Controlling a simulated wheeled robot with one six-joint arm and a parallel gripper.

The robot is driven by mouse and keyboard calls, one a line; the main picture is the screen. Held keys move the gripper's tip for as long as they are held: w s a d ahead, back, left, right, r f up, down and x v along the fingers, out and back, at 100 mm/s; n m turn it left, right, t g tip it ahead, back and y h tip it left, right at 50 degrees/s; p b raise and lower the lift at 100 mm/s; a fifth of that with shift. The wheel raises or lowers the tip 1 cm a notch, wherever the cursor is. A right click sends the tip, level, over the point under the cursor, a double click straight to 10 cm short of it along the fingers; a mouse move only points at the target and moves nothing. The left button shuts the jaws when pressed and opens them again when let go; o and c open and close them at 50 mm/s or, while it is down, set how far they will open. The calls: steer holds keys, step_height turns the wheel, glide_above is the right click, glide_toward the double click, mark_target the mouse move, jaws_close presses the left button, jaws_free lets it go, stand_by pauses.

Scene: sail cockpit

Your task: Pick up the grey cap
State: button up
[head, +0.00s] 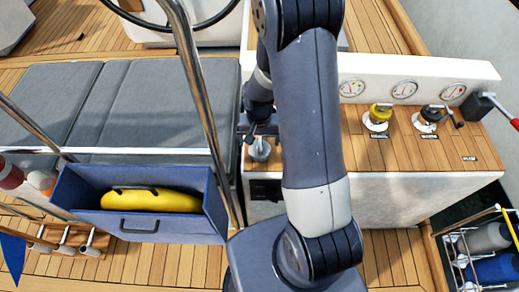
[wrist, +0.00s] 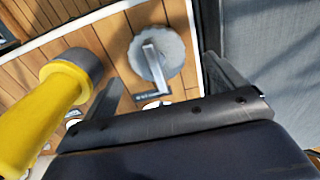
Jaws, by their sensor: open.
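The grey cap (head: 261,150) stands on the teak console top, near its left end. In the wrist view a grey cap with a raised bar handle (wrist: 153,62) sits on a pale round plate, upright on the planks. My gripper (head: 256,133) is just above the cap in the head view. In the wrist view my gripper (wrist: 163,76) has its fingers apart, with the cap between and beyond them. It is open and empty. I cannot tell the exact height between the fingertips and the cap.
A yellow cap (head: 380,111) and a dark handled fitting (head: 429,116) stand farther right on the console. A yellow body with a dark grey end (wrist: 45,105) is close by at left in the wrist view. A steel rail (head: 197,85) rises left of my gripper, above a blue box (head: 150,222).

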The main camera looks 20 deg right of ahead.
steer(key=shift+s+f+p, duration=0.15)
steer(key=shift+f+p, duration=0.15)
steer(key=shift+f, duration=1.75)
steer(key=c, duration=1.1)
steer(key=shift+r, duration=0.1)
steer(key=shift+c, duration=0.2)
step_height(320, 180, up, 9)
steer(key=shift+r+b, duration=0.1)
steer(key=shift+b, duration=0.25)
steer(key=shift+r+p, duration=1.05)
steer(key=shift+r, duration=0.8)
